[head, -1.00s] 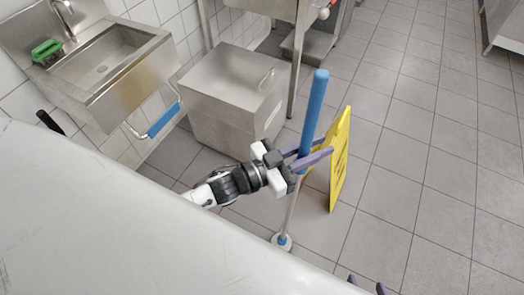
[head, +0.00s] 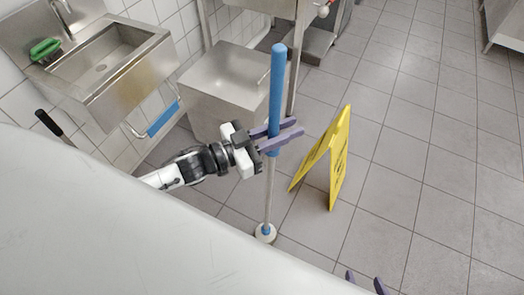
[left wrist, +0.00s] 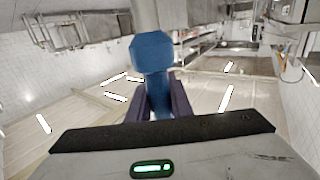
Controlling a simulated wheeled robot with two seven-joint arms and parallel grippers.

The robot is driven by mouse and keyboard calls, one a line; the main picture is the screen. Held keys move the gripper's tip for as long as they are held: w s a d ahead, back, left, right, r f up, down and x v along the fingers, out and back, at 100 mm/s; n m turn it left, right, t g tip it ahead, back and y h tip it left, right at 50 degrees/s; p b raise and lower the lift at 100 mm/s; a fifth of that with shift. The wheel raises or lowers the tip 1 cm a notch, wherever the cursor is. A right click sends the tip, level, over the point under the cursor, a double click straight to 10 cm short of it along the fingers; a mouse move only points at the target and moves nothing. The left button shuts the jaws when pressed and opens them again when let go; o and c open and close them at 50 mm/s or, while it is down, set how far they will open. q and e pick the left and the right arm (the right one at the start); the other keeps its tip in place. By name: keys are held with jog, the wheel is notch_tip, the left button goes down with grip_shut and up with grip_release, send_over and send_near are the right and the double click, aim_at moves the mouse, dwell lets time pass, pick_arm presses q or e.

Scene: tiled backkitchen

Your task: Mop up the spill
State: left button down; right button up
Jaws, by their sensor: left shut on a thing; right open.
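A mop (head: 277,85) with a blue grip and a thin metal shaft stands nearly upright in the head view. My left gripper (head: 285,135) is shut on the lower part of its blue grip. The mop's lower end, a small white and blue disc (head: 265,233), is at the floor just beyond my white body. In the left wrist view the blue grip (left wrist: 153,60) rises between the purple fingers. My right gripper (head: 365,284) shows only its purple fingertips, apart, at the bottom edge of the head view. I cannot make out a spill.
A yellow floor sign (head: 338,160) stands right of the mop. A steel bin (head: 215,85) and a wall sink (head: 105,65) with a green brush (head: 45,49) are at the left. The tiled floor (head: 430,150) to the right is clear.

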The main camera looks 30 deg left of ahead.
pick_arm(q)
notch_tip(320, 180, up, 7)
jog(key=shift+f, duration=0.2)
dwell(0.3)
jog(key=shift+d, duration=0.1)
dwell(0.7)
jog(key=c, duration=2.2)
grip_release()
grip_shut()
jog(key=shift+d, duration=0.1)
